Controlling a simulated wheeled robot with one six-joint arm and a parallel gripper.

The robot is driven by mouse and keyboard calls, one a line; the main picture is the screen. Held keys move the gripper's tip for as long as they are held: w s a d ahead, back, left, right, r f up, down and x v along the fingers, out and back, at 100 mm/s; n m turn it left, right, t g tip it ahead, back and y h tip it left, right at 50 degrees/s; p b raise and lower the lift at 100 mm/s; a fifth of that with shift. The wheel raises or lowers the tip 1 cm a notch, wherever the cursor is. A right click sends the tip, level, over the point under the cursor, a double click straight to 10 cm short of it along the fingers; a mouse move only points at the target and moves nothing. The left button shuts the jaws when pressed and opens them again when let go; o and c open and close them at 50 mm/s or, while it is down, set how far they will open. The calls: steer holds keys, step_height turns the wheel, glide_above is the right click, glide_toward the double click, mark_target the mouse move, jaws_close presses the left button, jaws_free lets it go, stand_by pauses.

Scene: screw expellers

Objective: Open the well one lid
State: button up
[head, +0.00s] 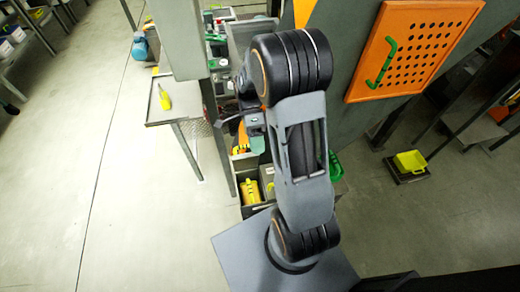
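No lid marked as well one can be made out for sure. An orange perforated panel (415,45) with a green handle (382,62) is on a grey surface at the upper right; it lies flat against that surface. My arm rises through the middle of the head view and bends over at the top. My gripper (231,119) is only partly seen, small and dark, left of my upper arm link and far from the orange panel. Its fingers are too small and hidden to tell open from shut. My arm hides what lies behind it.
Bins with a yellow item (250,191) sit below my gripper. A grey post (177,35) rises behind. A yellow-green box (410,162) is on the floor at right. Open floor lies left.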

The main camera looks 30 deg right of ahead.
steer(key=shift+s+a+r, duration=0.1)
steer(key=shift+s+r, duration=0.2)
steer(key=shift+s, duration=0.4)
steer(key=shift+s+a+r, duration=0.1)
steer(key=shift+s+r, duration=0.2)
steer(key=shift+s, duration=0.35)
